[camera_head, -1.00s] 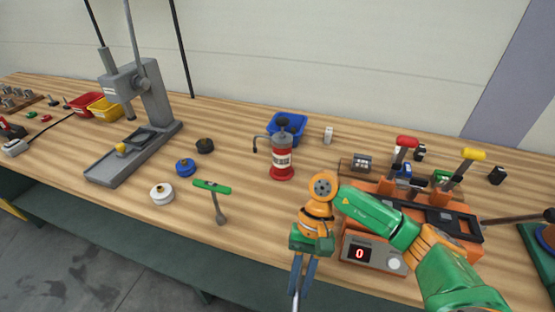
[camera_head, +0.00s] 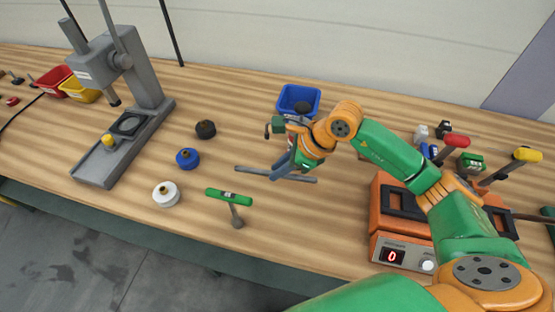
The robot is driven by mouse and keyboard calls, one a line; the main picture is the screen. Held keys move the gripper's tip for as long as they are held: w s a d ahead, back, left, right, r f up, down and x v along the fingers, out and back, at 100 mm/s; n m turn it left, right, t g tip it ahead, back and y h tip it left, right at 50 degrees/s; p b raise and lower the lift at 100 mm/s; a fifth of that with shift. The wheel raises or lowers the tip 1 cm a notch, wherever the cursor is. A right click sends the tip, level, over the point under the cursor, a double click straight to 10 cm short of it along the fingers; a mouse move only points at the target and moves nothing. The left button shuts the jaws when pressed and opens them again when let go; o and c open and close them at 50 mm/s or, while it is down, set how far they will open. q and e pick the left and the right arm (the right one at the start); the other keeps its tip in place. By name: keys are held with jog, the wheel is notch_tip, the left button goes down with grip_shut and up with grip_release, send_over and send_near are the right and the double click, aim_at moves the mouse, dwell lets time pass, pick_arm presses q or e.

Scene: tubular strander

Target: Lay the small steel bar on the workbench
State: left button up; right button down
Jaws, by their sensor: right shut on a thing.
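The small steel bar (camera_head: 250,171) is a thin grey rod, seen lying roughly level across the picture over the middle of the workbench (camera_head: 330,222). My right gripper (camera_head: 281,173) is shut on it near its middle, with the fingers slanting down to the left. Both ends of the bar stick out past the fingers. I cannot tell whether the bar touches the wood or is held just above it. My left gripper is not in view.
A green-handled tool (camera_head: 230,196) and white (camera_head: 166,194), blue (camera_head: 187,158) and black (camera_head: 205,129) round pieces lie left of the bar. A blue bin (camera_head: 298,97) stands behind, a grey press (camera_head: 135,120) at left, an orange machine (camera_head: 390,215) at right. Bare wood lies in front.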

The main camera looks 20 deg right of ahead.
jog(key=shift+a+r+m, duration=0.1)
jog(key=shift+r+m, duration=0.2)
jog(key=shift+r, duration=0.1)
jog(key=shift+s, duration=0.2)
jog(key=shift+w+f, duration=0.1)
jog(key=shift+w, duration=0.25)
notch_tip(320, 180, down, 7)
jog(key=b, duration=0.7)
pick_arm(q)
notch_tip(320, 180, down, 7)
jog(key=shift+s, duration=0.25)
pick_arm(e)
jog(key=shift+s+r, duration=0.1)
jog(key=shift+r, duration=0.1)
jog(key=c, duration=0.7)
grip_release()
jog(key=shift+c, duration=0.2)
